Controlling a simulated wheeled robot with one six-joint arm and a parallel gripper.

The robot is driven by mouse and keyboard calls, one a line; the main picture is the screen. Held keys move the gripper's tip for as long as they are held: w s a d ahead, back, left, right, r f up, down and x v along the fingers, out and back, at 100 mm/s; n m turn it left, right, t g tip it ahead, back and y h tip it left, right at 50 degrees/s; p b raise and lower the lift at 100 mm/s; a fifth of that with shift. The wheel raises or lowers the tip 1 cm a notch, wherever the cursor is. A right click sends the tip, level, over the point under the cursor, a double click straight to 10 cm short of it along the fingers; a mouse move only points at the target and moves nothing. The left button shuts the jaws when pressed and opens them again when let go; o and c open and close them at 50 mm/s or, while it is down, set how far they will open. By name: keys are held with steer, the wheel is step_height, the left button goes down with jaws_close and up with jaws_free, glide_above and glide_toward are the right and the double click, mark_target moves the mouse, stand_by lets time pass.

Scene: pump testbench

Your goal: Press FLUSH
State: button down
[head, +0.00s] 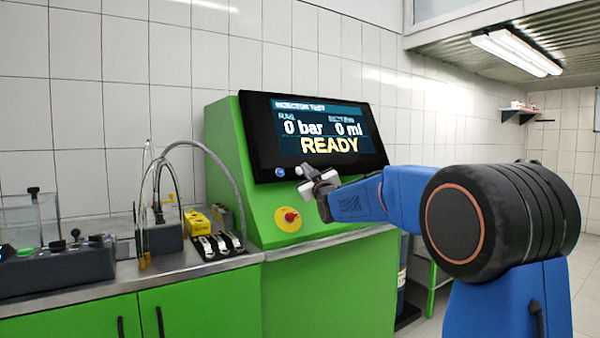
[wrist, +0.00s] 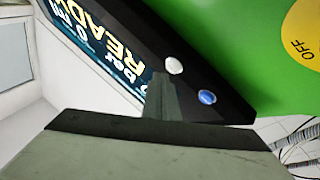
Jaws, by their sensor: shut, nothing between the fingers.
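The testbench screen (head: 317,133) reads INJECTOR TEST, 0 bar, 0 ml and READY; part of it shows upside down in the wrist view (wrist: 100,45). On its black lower frame are a white button (wrist: 174,66) and a blue button (wrist: 207,97); the blue one also shows in the head view (head: 280,172). I see no readable FLUSH label on either. My gripper (head: 308,178) is shut and empty, in front of the frame's lower edge. In the wrist view its fingertips (wrist: 162,84) appear just below the white button; I cannot tell whether they touch anything.
A red knob on a yellow disc (head: 289,217) sits on the green housing below the screen; the wrist view shows the disc with OFF on it (wrist: 306,35). On the left, a steel counter (head: 150,272) carries hoses, a yellow block (head: 198,222) and a dark fixture (head: 60,265).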

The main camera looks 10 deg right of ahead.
steer(key=shift+w, duration=0.1)
steer(key=shift+w+a+f, duration=0.1)
steer(key=shift+w+f, duration=0.05)
steer(key=shift+w, duration=0.15)
steer(key=shift+w+a+f, duration=0.15)
steer(key=shift+w+f, duration=0.1)
steer(key=shift+w, duration=0.15)
stand_by(1.0)
steer(key=shift+s+r, duration=0.1)
steer(key=shift+s, duration=0.05)
steer(key=shift+s+d+r, duration=0.25)
steer(key=shift+s+r, duration=0.05)
steer(key=shift+s, duration=0.35)
stand_by(0.4)
steer(key=s, duration=0.1)
steer(key=s+d+r, duration=0.1)
steer(key=s, duration=0.1)
steer(key=s+r, duration=0.1)
steer(key=shift+s+d+r, duration=0.1)
steer(key=shift+s+d, duration=0.05)
steer(key=shift+d, duration=0.05)
stand_by(0.6)
